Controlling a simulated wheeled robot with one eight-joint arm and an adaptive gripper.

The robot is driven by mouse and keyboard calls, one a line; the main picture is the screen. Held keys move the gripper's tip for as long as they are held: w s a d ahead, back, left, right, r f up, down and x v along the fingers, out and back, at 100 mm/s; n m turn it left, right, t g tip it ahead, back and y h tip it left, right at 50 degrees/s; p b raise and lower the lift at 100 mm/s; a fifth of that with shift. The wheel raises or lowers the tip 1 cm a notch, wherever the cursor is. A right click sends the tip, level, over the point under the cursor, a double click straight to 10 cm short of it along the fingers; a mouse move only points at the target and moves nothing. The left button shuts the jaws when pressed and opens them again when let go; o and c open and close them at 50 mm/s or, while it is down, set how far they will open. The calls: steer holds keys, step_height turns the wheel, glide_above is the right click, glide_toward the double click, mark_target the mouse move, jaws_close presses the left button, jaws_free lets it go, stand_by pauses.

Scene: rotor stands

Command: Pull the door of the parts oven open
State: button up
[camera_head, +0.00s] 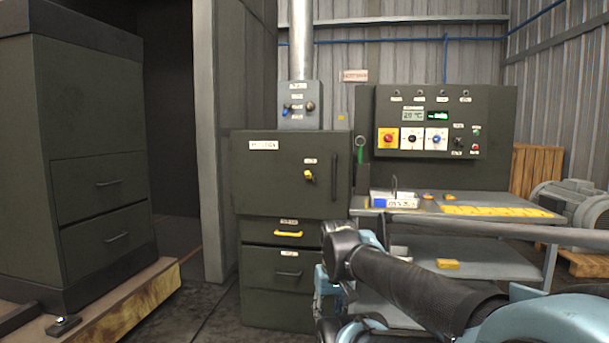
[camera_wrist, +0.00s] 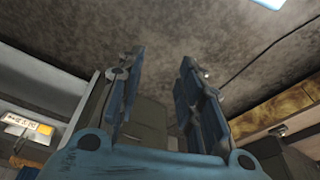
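The parts oven appears to be the dark green cabinet (camera_head: 243,185) in the middle of the head view. Its door (camera_head: 268,190) looks shut, with a yellow knob (camera_head: 308,175) and a dark vertical handle (camera_head: 334,178) near its right edge. My gripper (camera_wrist: 163,56) shows in the wrist view with its two blue fingers apart and nothing between the tips. Dark green cabinet surfaces show behind the fingers there; I cannot tell which part they are. In the head view my arm hides the gripper, at least in part, low and right of the oven.
Drawers (camera_head: 289,273) sit below the door, the upper one with a yellow handle (camera_head: 288,234). A workbench (camera_head: 490,218) with a control panel (camera_head: 428,123) stands right of the oven. A cabinet on a wooden pallet (camera_head: 150,300) stands at left. Floor between them is free.

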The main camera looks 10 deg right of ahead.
steer(key=w+r+n+t+y, duration=0.1)
steer(key=w+r+t+y, duration=0.1)
steer(key=w+r, duration=0.65)
steer(key=w+r+n+t+y, duration=0.1)
steer(key=w+r+t+y, duration=0.3)
steer(key=w, duration=0.8)
steer(key=w+r+n+t, duration=0.1)
steer(key=w+r, duration=0.6)
steer(key=w, duration=0.4)
steer(key=w+d+r+t+h, duration=0.1)
steer(key=w+d+r+t, duration=0.35)
steer(key=w+d, duration=0.65)
steer(key=w+d+r+t+h, duration=0.1)
steer(key=w+d+r+t, duration=0.4)
steer(key=w+d, duration=0.65)
steer(key=w+a+r+g, duration=0.1)
steer(key=w+a, duration=0.1)
steer(key=w, duration=1.3)
steer(key=shift+a+r+m, duration=0.2)
steer(key=shift+a+m, duration=0.2)
steer(key=shift+g, duration=0.25)
jaws_close()
